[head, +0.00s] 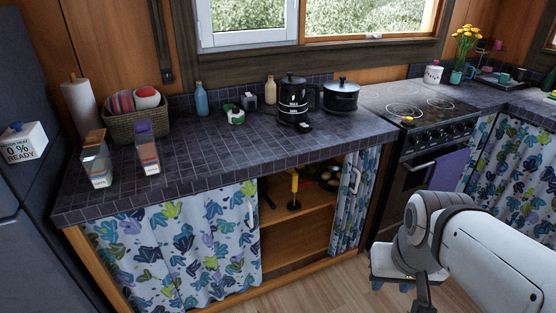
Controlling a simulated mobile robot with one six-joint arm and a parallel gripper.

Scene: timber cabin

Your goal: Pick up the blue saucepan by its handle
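I cannot make out a clearly blue saucepan in the head view. My gripper (392,284) hangs low at the right, in front of the stove and well apart from the counter. Its fingers are small and partly hidden by my arm, so their opening is unclear.
The counter (215,160) has free room in its middle. A basket (137,122) and two food containers stand at its left. The open cupboard (300,238) holds a yellow-handled item (294,188). A curtained door (354,195) stands open beside the stove (420,125).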

